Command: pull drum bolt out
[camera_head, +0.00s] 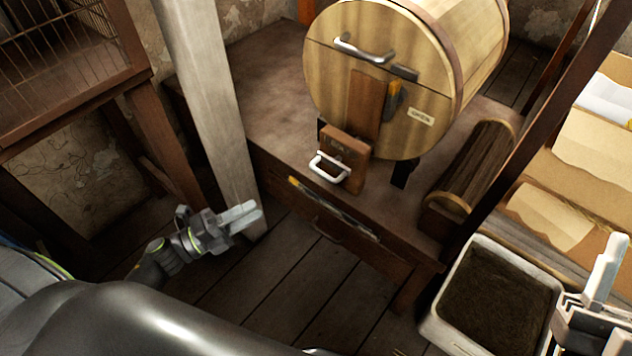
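The wooden drum (335,73) stands on a dark wooden bench, its round front face towards me. A metal handle (362,49) sits high on that face. Below a brown vertical board is a brown block (345,150) with dark lettering too small to read surely. A white U-shaped handle (328,168) sticks out of the block; this looks like the drum bolt. My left gripper (256,210) is left of and below that handle, apart from it. Its two pale fingers lie close together with nothing between them. My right gripper (617,254) is at the right edge, partly cut off.
The bench (265,105) has a front drawer and a long narrow tool at its edge. A pale post (207,95) stands left of the bench. A dark slanting post (535,130) and a soil-filled bin (444,327) are at right. A log-like roll (475,165) lies beside the drum.

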